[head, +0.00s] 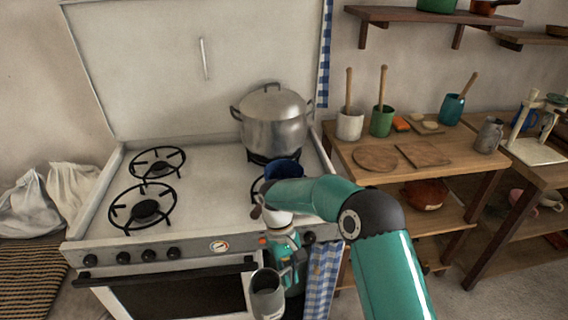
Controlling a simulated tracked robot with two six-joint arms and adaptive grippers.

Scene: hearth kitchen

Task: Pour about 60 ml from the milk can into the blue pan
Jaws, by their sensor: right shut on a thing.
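The blue pan (283,168) sits on the front right burner of the stove. My right arm partly hides it, and I cannot see inside it. My right gripper (284,268) hangs in front of the stove's front edge, lower than the pan and nearer to me. It is shut on a grey metal can (267,297), which looks like the milk can. The can is roughly upright with its open top showing; its contents are not clear. My left gripper is not in view.
A large lidded steel pot (273,122) stands on the back right burner. The left burners (146,210) are empty. A wooden table (360,177) at right holds utensil pots, boards and a grey jug (489,135). A checked towel (323,276) hangs beside the oven.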

